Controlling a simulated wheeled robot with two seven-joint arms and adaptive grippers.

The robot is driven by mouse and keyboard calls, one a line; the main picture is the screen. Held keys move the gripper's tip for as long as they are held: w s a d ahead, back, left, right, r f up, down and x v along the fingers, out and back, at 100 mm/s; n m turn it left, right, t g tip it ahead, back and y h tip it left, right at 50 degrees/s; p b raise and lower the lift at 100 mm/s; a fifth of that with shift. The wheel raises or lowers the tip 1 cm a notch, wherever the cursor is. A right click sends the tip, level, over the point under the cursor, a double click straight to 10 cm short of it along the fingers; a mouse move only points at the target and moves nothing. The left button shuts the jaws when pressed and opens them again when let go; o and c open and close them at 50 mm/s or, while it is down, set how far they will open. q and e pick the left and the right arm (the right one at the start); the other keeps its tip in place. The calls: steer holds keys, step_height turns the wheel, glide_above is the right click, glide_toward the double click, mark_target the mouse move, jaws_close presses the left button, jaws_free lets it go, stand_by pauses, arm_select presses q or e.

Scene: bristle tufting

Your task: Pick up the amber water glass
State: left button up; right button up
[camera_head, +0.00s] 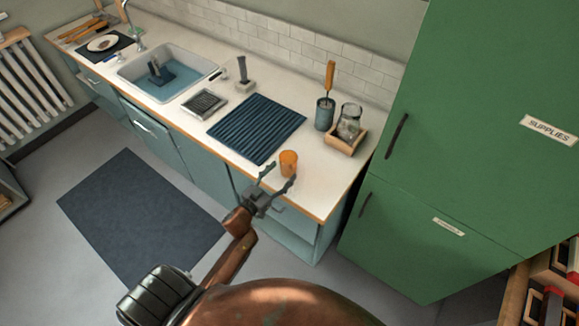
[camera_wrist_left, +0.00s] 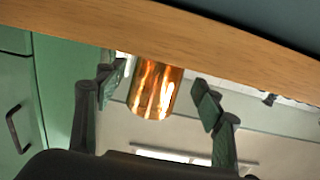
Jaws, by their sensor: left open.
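The amber water glass (camera_head: 289,163) stands on the white counter near its front edge, to the right of the dark ribbed mat. My left gripper (camera_head: 276,178) is open in front of the counter edge, with its fingers pointing toward the glass. In the left wrist view the glass (camera_wrist_left: 155,90) shows between the two spread fingers of the left gripper (camera_wrist_left: 162,95), and neither finger appears to touch it. The counter's wooden edge hides one end of the glass in that view. My right gripper is not in view.
The dark ribbed drying mat (camera_head: 256,128) lies left of the glass. A wooden tray (camera_head: 343,147) with a glass jar (camera_head: 349,121) and a blue-grey holder (camera_head: 325,115) stand behind it. The green cabinet (camera_head: 450,140) rises at the right. The counter around the glass is clear.

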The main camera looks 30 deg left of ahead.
mark_target(293, 160)
arm_select(q)
steer(key=w, duration=0.3)
steer(key=shift+w+d, duration=0.2)
steer(key=shift+w, duration=0.2)
steer(key=shift+w+r+b, duration=0.1)
steer(key=shift+w+b, duration=0.15)
steer(key=shift+b, duration=0.05)
steer(key=c, duration=1.6)
steer(key=shift+r, duration=0.6)
step_height(293, 160, up, 2)
steer(key=shift+r+p, duration=0.15)
steer(key=shift+p, duration=0.55)
steer(key=s+a+r+p, duration=0.3)
steer(key=s+a+r, duration=0.6)
steer(key=s, duration=0.1)
steer(key=shift+s+r, duration=0.3)
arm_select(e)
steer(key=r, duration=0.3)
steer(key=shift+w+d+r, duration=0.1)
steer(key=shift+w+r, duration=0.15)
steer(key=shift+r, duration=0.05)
